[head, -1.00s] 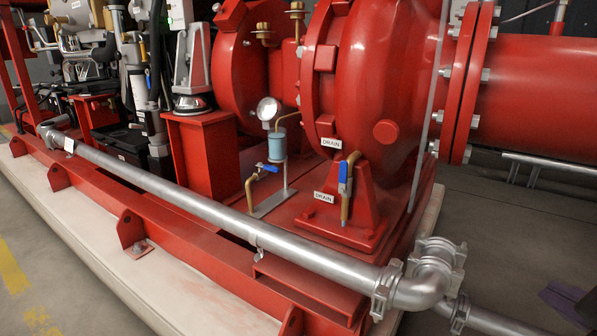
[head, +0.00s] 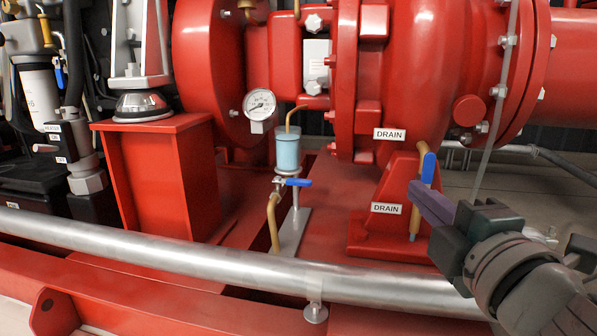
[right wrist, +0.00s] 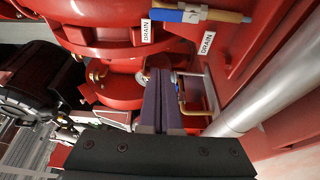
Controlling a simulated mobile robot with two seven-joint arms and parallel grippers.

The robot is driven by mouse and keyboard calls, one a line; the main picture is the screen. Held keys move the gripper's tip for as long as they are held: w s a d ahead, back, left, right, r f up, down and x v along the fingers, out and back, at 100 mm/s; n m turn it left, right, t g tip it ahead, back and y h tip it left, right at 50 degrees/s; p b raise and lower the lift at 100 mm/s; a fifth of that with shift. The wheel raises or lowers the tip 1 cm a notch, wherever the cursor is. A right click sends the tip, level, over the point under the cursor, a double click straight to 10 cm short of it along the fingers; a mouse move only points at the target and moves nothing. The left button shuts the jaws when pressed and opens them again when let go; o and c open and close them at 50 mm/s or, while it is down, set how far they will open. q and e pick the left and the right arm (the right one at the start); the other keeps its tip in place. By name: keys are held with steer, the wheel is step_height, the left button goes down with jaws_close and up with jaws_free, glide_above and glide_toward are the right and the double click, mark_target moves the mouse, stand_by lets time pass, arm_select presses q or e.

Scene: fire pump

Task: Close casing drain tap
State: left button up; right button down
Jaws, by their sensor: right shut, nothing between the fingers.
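The casing drain tap is a brass pipe (head: 415,221) with a blue lever (head: 428,168) in front of the red pump casing, beside two DRAIN labels. The lever stands upright, in line with the pipe. In the right wrist view the blue lever (right wrist: 178,15) lies along the pipe at the top. My right gripper (head: 424,196) has its purple fingers shut and empty, just below the lever in the head view; I cannot tell whether they touch the tap. The fingers (right wrist: 159,80) also show in the right wrist view, apart from the lever. My left gripper is not in view.
A second blue-levered tap (head: 296,182) with its lever level stands left, under a light-blue cup (head: 288,152) and a gauge (head: 260,104). A silver pipe (head: 230,262) crosses in front, below the taps. A red pedestal (head: 165,180) stands further left.

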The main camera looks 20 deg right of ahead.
mark_target(427, 176)
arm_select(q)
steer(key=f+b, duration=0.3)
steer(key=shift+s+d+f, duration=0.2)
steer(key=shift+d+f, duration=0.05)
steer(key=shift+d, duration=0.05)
arm_select(e)
steer(key=w+d, duration=0.6)
steer(key=w, duration=0.1)
steer(key=shift+w, duration=0.15)
arm_select(q)
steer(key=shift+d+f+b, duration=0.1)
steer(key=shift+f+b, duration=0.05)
steer(key=shift+b, duration=0.15)
arm_select(e)
steer(key=shift+d, duration=0.1)
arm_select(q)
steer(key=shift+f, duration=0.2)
arm_select(e)
steer(key=shift+d+m, duration=0.1)
steer(key=shift+m, duration=0.4)
